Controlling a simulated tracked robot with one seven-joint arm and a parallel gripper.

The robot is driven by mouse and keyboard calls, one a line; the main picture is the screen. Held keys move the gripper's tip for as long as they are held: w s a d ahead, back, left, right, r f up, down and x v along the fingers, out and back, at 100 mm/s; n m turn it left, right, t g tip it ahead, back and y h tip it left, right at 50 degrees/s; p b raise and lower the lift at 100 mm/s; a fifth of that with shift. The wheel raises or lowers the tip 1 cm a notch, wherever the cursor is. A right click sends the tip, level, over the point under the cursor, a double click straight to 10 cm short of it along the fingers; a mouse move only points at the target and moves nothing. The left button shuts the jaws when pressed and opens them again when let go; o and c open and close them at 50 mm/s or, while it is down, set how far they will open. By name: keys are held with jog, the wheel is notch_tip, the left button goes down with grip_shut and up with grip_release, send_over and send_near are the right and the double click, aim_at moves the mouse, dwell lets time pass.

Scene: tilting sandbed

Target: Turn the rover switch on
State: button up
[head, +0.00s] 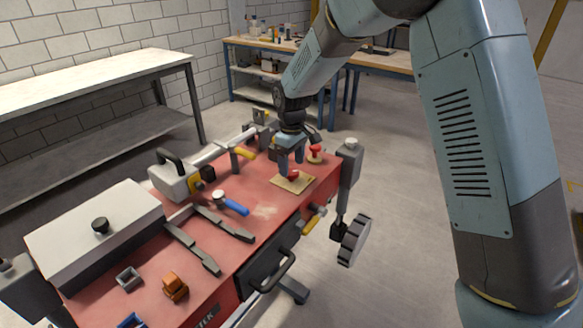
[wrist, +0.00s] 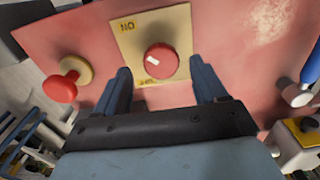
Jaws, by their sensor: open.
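The rover switch is a round red knob (wrist: 161,61) with a white mark on its left side. It sits on a tan plate (wrist: 128,42) on the red bench top. A yellow label at the plate's upper left reads as an upside-down ON; a smaller label below the knob is partly hidden. The knob (head: 293,175) and plate (head: 303,183) also show in the head view. My gripper (wrist: 163,72) is open, pointing down at the plate, with one finger on each side of the knob and visible gaps between. It also shows in the head view (head: 291,168).
A red mushroom-shaped knob (wrist: 62,87) stands left of the plate in the wrist view. A blue-handled tool (head: 234,206), dark metal bars (head: 192,249), an orange block (head: 174,287) and a grey lidded box (head: 97,233) lie along the red bench (head: 150,306).

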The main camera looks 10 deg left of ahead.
aim_at(293, 171)
notch_tip(293, 171, up, 12)
jog(key=shift+f, duration=0.25)
dwell(0.3)
jog(key=s+d+r+m+t, duration=0.1)
jog(key=s+d+r+m, duration=0.2)
jog(key=d, duration=0.5)
jog(key=s+d+r+m+t, duration=0.1)
jog(key=s+d+r, duration=0.1)
jog(key=d+r, duration=0.5)
jog(key=s+d+r+m+t, duration=0.1)
jog(key=s+d+r+m, duration=0.15)
jog(key=d, duration=0.65)
jog(key=s+d+m+t, duration=0.2)
jog(key=s+d+m, duration=0.5)
jog(key=s+d, duration=0.8)
jog(key=s, duration=0.3)
jog(key=shift+s+d+t, duration=0.3)
jog(key=shift+s+d, duration=0.1)
